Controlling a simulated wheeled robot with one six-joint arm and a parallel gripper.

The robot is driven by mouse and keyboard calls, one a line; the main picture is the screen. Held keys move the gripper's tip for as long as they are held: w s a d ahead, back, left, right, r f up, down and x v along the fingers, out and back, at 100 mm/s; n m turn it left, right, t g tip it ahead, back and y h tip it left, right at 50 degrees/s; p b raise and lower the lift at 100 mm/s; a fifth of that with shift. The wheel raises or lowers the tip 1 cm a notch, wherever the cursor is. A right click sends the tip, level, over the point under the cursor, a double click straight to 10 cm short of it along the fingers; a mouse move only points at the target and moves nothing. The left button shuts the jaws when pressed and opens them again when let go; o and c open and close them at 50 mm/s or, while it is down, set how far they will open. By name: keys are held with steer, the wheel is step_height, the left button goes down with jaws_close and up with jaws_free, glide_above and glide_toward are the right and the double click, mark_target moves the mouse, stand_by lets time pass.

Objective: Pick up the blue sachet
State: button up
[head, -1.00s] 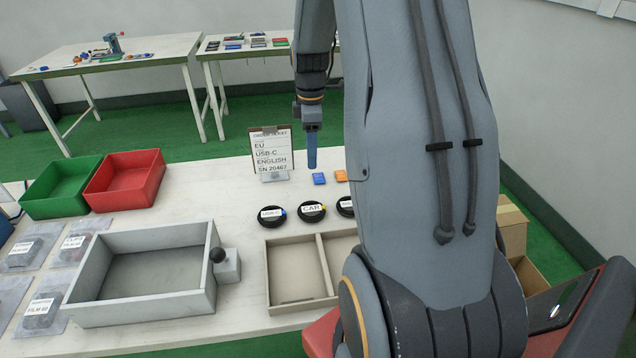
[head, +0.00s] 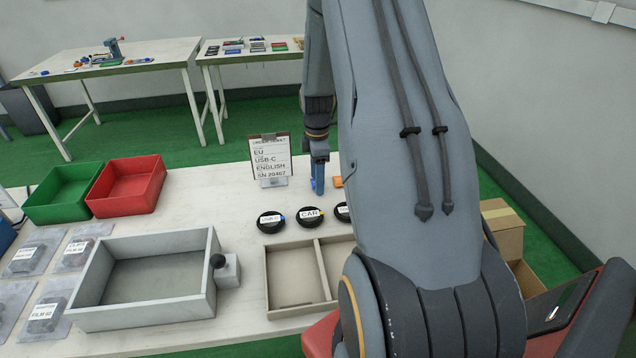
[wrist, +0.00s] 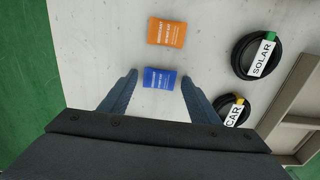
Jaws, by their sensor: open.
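The blue sachet (wrist: 160,78) lies flat on the white table. In the wrist view it sits between the tips of my open gripper (wrist: 160,80), with a gap on both sides. In the head view my gripper (head: 319,186) points straight down over the sachet, and only a sliver of blue (head: 313,184) shows beside the fingers. The fingers look close to the table top; whether they touch it I cannot tell. Nothing is held.
An orange sachet (wrist: 167,32) lies close by. Coiled black cables labelled CAR (wrist: 232,110) and SOLAR (wrist: 256,56) lie to one side. The order ticket stand (head: 270,158) is left of my gripper. A beige divided tray (head: 290,305) and a grey box (head: 90,322) are nearer.

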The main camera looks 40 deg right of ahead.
steer(key=c, duration=1.1)
